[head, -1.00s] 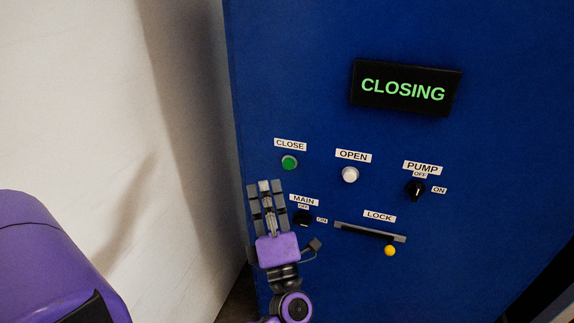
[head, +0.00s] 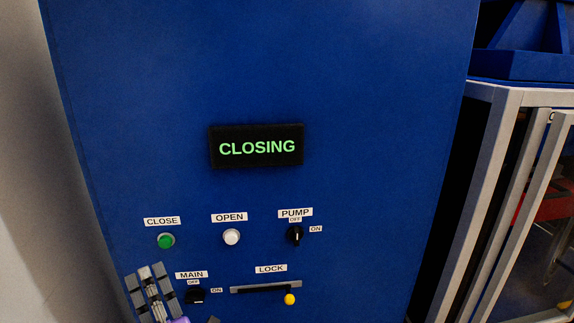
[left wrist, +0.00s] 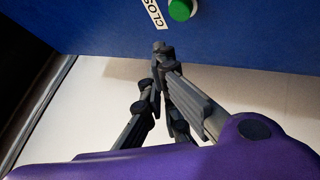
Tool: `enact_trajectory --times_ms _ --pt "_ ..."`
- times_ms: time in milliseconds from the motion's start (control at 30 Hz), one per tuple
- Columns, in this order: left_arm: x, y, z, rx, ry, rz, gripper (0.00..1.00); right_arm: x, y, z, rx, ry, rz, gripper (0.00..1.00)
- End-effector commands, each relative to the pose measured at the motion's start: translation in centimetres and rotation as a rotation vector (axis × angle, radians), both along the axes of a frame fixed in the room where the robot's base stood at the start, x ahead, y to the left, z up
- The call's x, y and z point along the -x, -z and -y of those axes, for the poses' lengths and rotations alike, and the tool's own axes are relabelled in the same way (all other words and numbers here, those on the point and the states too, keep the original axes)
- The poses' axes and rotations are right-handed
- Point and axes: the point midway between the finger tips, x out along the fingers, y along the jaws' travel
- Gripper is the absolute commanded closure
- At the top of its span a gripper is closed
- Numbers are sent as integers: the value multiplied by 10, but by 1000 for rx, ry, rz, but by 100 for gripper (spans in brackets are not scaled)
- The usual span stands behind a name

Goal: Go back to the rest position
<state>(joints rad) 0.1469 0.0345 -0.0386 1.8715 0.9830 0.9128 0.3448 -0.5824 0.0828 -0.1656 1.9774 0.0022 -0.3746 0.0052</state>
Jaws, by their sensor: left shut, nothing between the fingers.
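My left gripper (head: 146,272) is at the lower left of the head view, in front of the blue panel, below the green CLOSE button (head: 166,241) and left of the MAIN switch (head: 196,296). In the left wrist view its fingers (left wrist: 162,52) are together with nothing between them. The green button (left wrist: 181,9) shows there beyond the fingertips, apart from them. The display (head: 256,147) reads CLOSING in green letters. My right gripper is in neither view.
The blue panel (head: 330,60) also carries a white OPEN button (head: 231,237), a PUMP knob (head: 296,234) and a LOCK slot with a yellow knob (head: 290,299) at its right end. A grey metal frame (head: 448,200) stands at the right. A pale wall is at the left.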

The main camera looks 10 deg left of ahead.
Motion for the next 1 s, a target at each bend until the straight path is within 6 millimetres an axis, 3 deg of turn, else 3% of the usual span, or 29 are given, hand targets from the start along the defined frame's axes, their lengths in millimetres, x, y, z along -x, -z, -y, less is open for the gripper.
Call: enact_trajectory --times_ms 100,167,267,300,367,500,600,700,800,900,1000 --pt "-31 -3 44 -186 115 -138 100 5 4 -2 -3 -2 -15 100" --pt "-43 8 76 -334 184 -255 100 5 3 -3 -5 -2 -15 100" --pt "-43 62 122 -605 296 -515 100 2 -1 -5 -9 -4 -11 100" --pt "-36 90 135 -702 336 -620 100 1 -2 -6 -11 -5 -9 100" --pt "-20 131 148 -829 389 -767 100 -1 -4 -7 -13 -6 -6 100" --pt "37 223 158 -1059 500 -1080 100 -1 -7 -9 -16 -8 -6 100" --pt "91 278 154 -1182 573 -1280 100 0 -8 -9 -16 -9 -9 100" --pt "149 319 144 -1262 637 -1450 100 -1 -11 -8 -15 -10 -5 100" --pt "202 343 135 -1298 683 -1567 100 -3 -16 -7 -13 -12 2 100" --pt "241 355 129 -1292 713 -1626 100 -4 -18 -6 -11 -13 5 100" --pt "261 361 126 -1279 730 -1657 100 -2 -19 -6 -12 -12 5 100"
